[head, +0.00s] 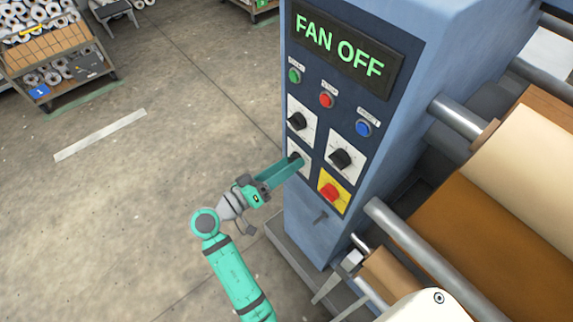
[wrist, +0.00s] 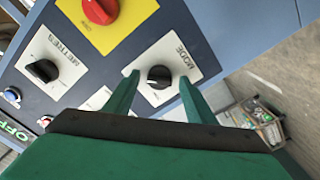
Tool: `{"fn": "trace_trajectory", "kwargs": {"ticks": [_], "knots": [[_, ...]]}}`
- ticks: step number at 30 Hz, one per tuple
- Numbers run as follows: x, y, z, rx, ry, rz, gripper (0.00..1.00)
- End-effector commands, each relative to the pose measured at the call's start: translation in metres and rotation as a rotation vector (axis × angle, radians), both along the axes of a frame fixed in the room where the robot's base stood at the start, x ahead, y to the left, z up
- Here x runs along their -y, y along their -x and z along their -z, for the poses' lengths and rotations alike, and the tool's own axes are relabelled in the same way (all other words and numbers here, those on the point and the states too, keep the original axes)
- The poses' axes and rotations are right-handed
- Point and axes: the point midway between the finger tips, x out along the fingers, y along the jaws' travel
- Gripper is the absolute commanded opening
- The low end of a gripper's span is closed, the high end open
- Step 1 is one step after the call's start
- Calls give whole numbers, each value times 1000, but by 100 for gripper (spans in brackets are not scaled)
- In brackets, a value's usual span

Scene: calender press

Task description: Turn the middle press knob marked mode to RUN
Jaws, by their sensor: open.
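The knob labelled MODE (wrist: 159,77) is black and round on a white plate, seen between my fingers in the wrist view. In the head view its white plate (head: 304,170) is at the lower left of the knob group, and my gripper covers part of it. My gripper (head: 293,162) reaches the panel from the left. In the wrist view my gripper (wrist: 157,82) is open, with one green finger on each side of the knob and a gap on both sides. Which setting the knob points to is too small to read.
The METRES knob (wrist: 43,71) and a red knob on yellow (wrist: 100,12) sit close by. Another black knob (head: 297,121) is above. The display (head: 341,48) reads FAN OFF. Rollers (head: 430,255) stand to the right; open floor (head: 150,190) lies left.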

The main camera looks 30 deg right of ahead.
Motion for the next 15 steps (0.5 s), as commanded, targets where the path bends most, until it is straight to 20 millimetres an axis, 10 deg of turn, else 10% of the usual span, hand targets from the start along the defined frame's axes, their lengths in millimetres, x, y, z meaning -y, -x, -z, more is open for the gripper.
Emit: {"fn": "trace_trajectory", "kwargs": {"ticks": [15], "knots": [[-70,9,0,0,1,-4,50]]}}
